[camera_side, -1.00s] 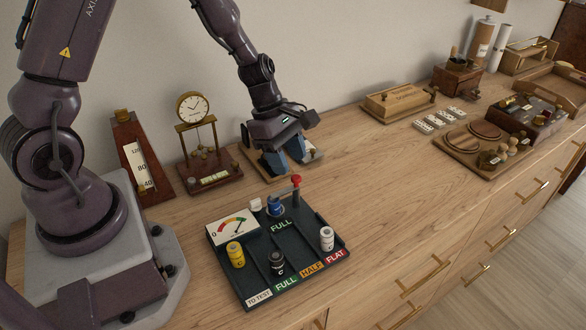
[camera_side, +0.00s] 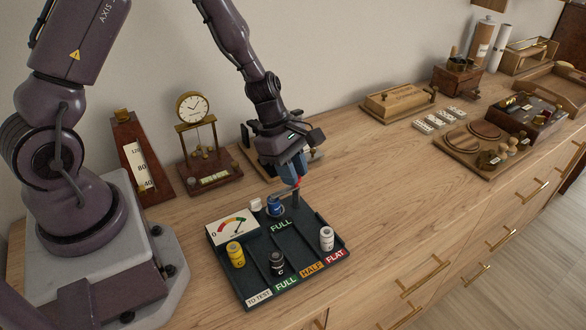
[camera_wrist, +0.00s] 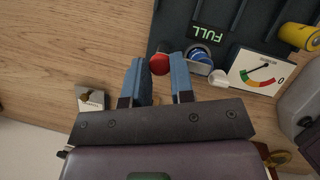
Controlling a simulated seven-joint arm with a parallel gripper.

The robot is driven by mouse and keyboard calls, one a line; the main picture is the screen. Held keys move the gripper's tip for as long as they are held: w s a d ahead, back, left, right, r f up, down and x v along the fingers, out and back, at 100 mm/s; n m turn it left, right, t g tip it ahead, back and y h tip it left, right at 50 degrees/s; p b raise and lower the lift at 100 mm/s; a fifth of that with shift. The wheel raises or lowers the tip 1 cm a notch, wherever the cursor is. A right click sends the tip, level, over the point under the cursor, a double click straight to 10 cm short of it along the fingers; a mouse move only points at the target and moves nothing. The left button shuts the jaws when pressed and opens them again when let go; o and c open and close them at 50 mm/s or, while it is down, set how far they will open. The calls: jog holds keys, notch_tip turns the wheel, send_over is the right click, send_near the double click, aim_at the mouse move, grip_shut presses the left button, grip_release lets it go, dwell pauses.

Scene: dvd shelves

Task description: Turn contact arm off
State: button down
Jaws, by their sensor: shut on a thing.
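The battery tester tray (camera_side: 262,262) is dark, with FULL, HALF and FLAT labels, a FULL display (camera_side: 280,226) and a dial meter (camera_side: 233,228). The contact arm at its back edge has a red knob (camera_side: 297,185) on a grey post; in the wrist view the knob (camera_wrist: 159,64) sits between the blue fingers. My gripper (camera_side: 292,174) is shut on this knob from above, and it also shows in the wrist view (camera_wrist: 158,60). A blue battery (camera_side: 274,207) lies in the tester beside the contact arm. My fingers partly hide the knob in the side view.
A clock (camera_side: 193,108) and a metronome (camera_side: 138,160) stand behind, to the left. The bare wood right of the tester is clear.

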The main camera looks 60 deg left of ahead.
jog(key=m+g, duration=0.1)
jog(key=m, duration=0.3)
jog(key=shift+w+m+g+h, duration=0.2)
jog(key=shift+m+g+h, duration=0.1)
jog(key=shift+m+g, duration=0.1)
jog(key=m+g, duration=0.1)
jog(key=m, duration=0.2)
jog(key=shift+w+m, duration=0.15)
jog(key=shift+m, duration=0.25)
jog(key=m+g, duration=0.1)
jog(key=m, duration=0.1)
jog(key=m+y, duration=0.1)
jog(key=m, duration=0.1)
jog(key=shift+w+d+g, duration=0.1)
jog(key=shift+g, duration=0.3)
jog(key=m+y, duration=0.1)
jog(key=m, duration=0.1)
jog(key=m+g, duration=0.1)
jog(key=m, duration=0.2)
jog(key=shift+d+y, duration=0.1)
jog(key=shift+y, duration=0.3)
jog(key=shift+w+m, duration=0.1)
jog(key=shift+m, duration=0.2)
jog(key=c, duration=1)
grip_release()
